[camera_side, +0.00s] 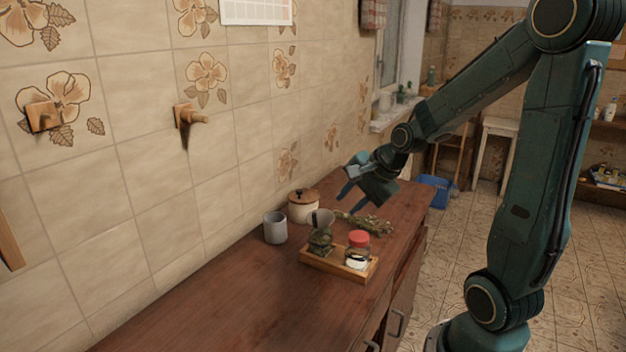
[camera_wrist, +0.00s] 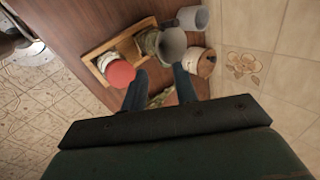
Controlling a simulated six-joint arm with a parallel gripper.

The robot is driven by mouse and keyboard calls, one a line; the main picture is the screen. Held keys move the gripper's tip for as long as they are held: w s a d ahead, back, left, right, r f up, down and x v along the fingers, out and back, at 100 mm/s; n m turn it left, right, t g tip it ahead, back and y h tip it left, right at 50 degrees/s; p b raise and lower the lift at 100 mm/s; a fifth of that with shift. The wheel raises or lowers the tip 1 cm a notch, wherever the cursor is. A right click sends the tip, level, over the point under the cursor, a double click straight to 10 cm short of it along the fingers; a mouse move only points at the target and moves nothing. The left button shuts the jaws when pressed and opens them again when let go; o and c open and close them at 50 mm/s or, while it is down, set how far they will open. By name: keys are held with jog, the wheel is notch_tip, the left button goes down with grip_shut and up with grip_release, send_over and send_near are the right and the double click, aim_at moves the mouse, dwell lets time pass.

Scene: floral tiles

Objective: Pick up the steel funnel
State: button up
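The steel funnel (camera_side: 321,217) is grey and sits mouth up on a jar (camera_side: 320,241) with dark contents, in a small wooden tray (camera_side: 319,264). In the wrist view the funnel (camera_wrist: 171,45) lies just beyond my two fingertips, with its round mouth facing the camera. My gripper (camera_side: 349,204) is open and empty, above the counter, higher than the funnel and to its right in the side view. In the wrist view a clear gap shows between the fingers (camera_wrist: 159,72). The funnel's lower end is hidden.
A red-lidded jar (camera_side: 358,247) shares the tray. A grey cup (camera_side: 275,228), a lidded pot (camera_side: 302,206) and a bundle of dried herbs (camera_side: 366,222) stand or lie close by on the wooden counter (camera_side: 240,300). The tiled wall is behind; the counter's front left is clear.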

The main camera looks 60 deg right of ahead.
aim_at(332, 221)
jog(key=shift+x, duration=2.15)
jog(key=shift+x, duration=2.55)
jog(key=shift+s+d, duration=0.1)
jog(key=shift+d, duration=0.05)
grip_shut()
